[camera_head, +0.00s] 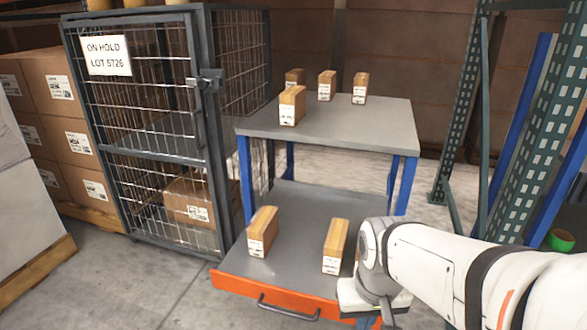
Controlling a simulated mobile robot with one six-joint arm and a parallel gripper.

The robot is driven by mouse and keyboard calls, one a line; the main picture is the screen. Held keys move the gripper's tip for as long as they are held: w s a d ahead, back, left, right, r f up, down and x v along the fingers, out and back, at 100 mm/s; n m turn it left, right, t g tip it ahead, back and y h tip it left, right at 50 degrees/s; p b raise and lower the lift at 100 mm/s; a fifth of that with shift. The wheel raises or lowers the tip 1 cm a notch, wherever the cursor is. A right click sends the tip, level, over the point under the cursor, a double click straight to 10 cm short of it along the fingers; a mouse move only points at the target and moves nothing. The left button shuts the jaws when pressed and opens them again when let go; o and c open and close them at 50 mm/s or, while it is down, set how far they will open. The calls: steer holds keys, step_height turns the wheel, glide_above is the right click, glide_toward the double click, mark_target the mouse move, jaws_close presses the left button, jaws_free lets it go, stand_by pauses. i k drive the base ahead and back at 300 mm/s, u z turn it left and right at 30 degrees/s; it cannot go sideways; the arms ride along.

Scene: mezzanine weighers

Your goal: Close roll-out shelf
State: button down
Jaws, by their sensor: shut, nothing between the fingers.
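The roll-out shelf (290,222) is the lower grey deck of a blue-legged table, with an orange front (275,289) and a dark bar handle (288,308). It is pulled out toward me, well past the upper deck's front edge. Two small tan cartons, a left one (262,231) and a right one (335,246), stand on it. My gripper (376,300) is at the right end of the orange front, shut and empty. Its fingertips are not clearly visible, and I cannot tell whether it touches the shelf. My wrist hides the shelf's right front corner.
The upper deck (345,130) holds several small cartons. A wire cage (150,130) with an "ON HOLD" sign stands close on the left. Stacked boxes (62,125) are beyond it. A green rack upright (545,150) is on the right. Floor (170,285) is clear at front left.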

mark_target(291, 276)
steer(key=z, duration=0.1)
steer(key=i, duration=1)
